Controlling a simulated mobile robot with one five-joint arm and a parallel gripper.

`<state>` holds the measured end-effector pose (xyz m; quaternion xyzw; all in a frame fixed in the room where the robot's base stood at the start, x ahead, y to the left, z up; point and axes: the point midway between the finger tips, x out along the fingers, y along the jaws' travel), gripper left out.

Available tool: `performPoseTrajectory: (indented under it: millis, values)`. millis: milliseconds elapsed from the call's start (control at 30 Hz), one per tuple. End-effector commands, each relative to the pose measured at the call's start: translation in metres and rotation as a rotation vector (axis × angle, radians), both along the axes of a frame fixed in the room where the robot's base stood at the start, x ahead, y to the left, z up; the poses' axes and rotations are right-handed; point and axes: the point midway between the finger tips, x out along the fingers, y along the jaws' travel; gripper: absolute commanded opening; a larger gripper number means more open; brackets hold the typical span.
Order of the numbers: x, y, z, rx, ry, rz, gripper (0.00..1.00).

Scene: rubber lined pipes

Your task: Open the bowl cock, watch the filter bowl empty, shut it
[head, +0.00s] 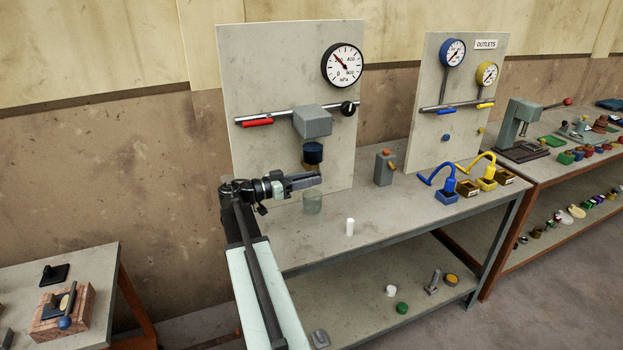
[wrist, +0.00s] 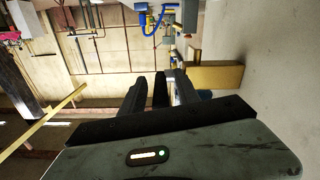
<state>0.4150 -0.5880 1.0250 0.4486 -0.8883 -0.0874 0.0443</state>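The filter bowl (head: 313,153) hangs under a grey block on the back panel, with dark blue liquid showing in it. A clear jar (head: 312,204) stands on the bench below it. My gripper (head: 317,179) is level, just under the bowl and above the jar, and covers the place where the bowl cock would be. I cannot tell whether that part is the cock, or whether the fingers touch or grip anything.
A red-handled lever (head: 258,122), a black knob (head: 348,108) and a pressure gauge (head: 342,65) are on the panel. The bench front is mostly clear.

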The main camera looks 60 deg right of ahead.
Motion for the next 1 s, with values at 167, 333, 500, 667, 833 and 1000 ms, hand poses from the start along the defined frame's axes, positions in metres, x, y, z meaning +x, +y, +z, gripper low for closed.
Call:
performPoseTrajectory:
  millis: [167, 333, 500, 667, 833, 1000]
  values:
    - [-0.0034, -0.0052, 0.0, 0.0, 0.0, 0.002, 0.38]
    - [-0.0035, -0.005, 0.0, 0.0, 0.0, 0.001, 0.32]
    - [-0.0037, -0.005, 0.0, 0.0, 0.0, 0.001, 0.0]
    - [-0.0039, -0.0049, -0.0001, 0.001, -0.001, 0.0, 0.0]
    - [-0.0042, -0.0048, -0.0002, 0.001, 0.0, -0.001, 0.0]
    - [-0.0044, -0.0048, -0.0003, 0.001, -0.001, -0.001, 0.0]
